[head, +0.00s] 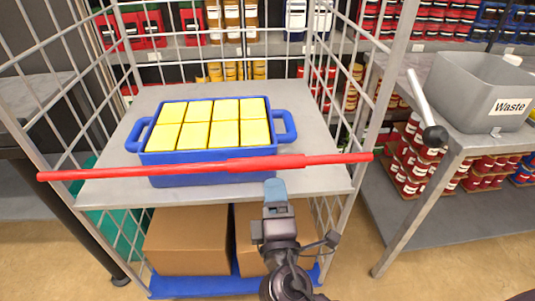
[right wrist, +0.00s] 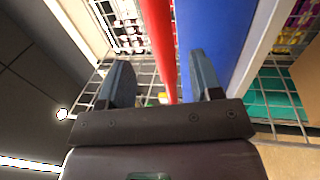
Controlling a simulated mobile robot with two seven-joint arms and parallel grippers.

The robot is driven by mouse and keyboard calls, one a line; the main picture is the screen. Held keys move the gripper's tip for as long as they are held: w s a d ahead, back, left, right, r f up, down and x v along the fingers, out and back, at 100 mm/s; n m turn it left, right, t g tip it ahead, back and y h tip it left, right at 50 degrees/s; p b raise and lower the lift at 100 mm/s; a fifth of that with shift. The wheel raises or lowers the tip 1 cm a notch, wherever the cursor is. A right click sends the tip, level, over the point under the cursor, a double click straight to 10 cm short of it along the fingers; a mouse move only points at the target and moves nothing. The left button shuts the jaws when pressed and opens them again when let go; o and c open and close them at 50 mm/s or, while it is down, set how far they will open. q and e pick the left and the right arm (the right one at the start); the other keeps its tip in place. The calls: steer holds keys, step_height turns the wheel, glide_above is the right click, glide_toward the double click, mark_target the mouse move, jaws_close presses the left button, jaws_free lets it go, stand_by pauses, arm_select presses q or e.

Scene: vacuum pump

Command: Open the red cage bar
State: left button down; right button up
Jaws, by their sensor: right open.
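The red cage bar (head: 265,164) lies across the front of the wire cage, spanning from the left post to the right post. My right gripper (head: 275,188) is open and just below the bar's middle, its fingertips close to it. In the right wrist view my right gripper (right wrist: 160,72) has its two fingers apart, with the red bar (right wrist: 160,45) showing in the gap between them. I see no contact with the bar. My left gripper is not in view.
Behind the bar, a blue crate (head: 200,158) of yellow blocks (head: 225,132) stands on the cage's grey shelf (head: 325,172). Cardboard boxes (head: 188,240) sit below. A side table with a grey Waste bin (head: 470,88) stands right.

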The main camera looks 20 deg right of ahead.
mark_target(271, 168)
steer(key=x, duration=1)
steer(key=shift+p, duration=0.35)
steer(key=shift+c, duration=0.4)
jaws_close()
